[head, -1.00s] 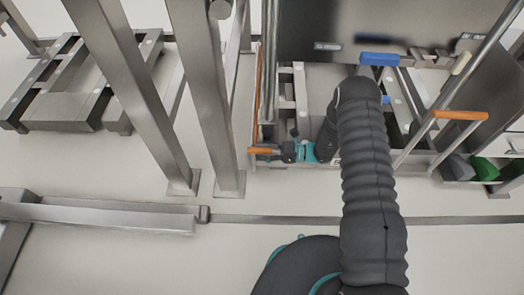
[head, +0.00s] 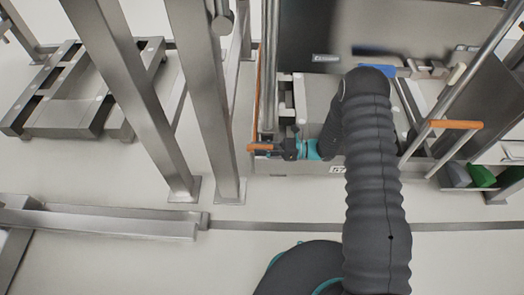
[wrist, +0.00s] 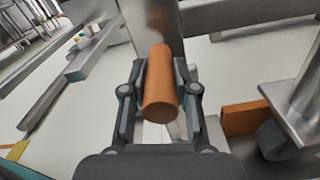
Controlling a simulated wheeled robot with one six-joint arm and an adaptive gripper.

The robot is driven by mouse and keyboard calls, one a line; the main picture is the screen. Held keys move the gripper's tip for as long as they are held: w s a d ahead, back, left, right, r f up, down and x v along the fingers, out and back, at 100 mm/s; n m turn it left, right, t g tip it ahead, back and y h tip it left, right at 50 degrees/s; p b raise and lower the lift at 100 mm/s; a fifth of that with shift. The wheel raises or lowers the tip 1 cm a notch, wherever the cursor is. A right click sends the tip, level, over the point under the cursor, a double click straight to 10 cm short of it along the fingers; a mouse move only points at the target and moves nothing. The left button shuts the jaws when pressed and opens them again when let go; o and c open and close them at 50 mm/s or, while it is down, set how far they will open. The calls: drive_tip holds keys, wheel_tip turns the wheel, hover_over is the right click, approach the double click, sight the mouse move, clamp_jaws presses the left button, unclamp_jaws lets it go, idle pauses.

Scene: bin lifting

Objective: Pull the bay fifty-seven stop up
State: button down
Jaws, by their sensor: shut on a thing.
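An orange bar handle (head: 259,147), taken to be the stop's handle, is at the left front corner of a metal bay frame. A label reading 57 (head: 338,169) is on the bay's front edge, partly hidden by my arm. My gripper (head: 283,149) is shut on the handle from the right. In the wrist view, the orange handle (wrist: 160,85) lies lengthwise between the two fingers of my gripper (wrist: 160,105). The handle's lower part and its mounting are hidden.
Steel posts (head: 205,100) stand close to the left of the handle. A blue piece (head: 376,70) is at the back.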

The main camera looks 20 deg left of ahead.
drive_tip(key=shift+r, duration=0.25)
drive_tip(key=c, duration=0.9)
unclamp_jaws()
drive_tip(key=shift+w+d, duration=0.15)
drive_tip(key=shift+d, duration=0.4)
drive_tip(key=v, duration=1.1)
drive_tip(key=shift+a, duration=0.1)
